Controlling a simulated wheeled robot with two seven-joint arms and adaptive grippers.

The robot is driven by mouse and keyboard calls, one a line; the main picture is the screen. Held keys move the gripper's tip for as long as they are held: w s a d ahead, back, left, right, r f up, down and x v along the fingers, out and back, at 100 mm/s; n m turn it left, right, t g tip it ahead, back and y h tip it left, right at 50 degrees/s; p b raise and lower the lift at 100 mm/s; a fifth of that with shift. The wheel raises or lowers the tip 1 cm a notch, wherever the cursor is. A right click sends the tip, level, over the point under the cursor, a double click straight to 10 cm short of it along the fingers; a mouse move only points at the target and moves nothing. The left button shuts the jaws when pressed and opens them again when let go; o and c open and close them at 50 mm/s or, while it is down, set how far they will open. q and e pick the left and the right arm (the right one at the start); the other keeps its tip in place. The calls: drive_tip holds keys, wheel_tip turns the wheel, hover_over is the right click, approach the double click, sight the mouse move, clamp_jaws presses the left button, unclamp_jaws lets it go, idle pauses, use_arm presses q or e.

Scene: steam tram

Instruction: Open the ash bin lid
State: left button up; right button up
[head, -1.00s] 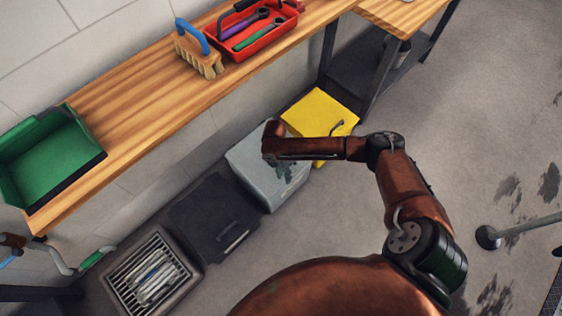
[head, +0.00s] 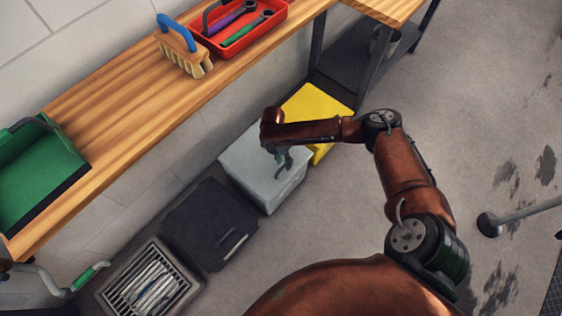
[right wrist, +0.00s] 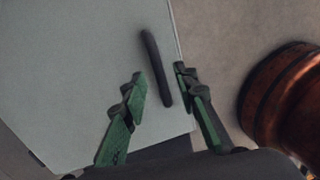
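A grey box-shaped bin (head: 250,180) stands on the floor below the bench, between a black bin and a yellow one. I take it as the ash bin; no label shows. Its flat lid is down. In the right wrist view the pale lid (right wrist: 70,70) carries a dark bar handle (right wrist: 150,60) near one edge. My right gripper (head: 283,158) hangs over the lid, fingers down. In the right wrist view its green-padded fingers (right wrist: 160,78) are apart, with the handle's lower end between them and a gap on each side.
A black bin (head: 208,222) stands left of the grey one, then a grated bin (head: 150,282). A yellow box (head: 318,108) stands close behind. The wooden bench (head: 120,120) runs along the wall, holding a brush, red tray and green dustpan. Open floor lies right.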

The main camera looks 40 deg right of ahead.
drive_tip(key=shift+f, duration=0.2)
drive_tip(key=shift+c, duration=0.4)
clamp_jaws()
idle(0.3)
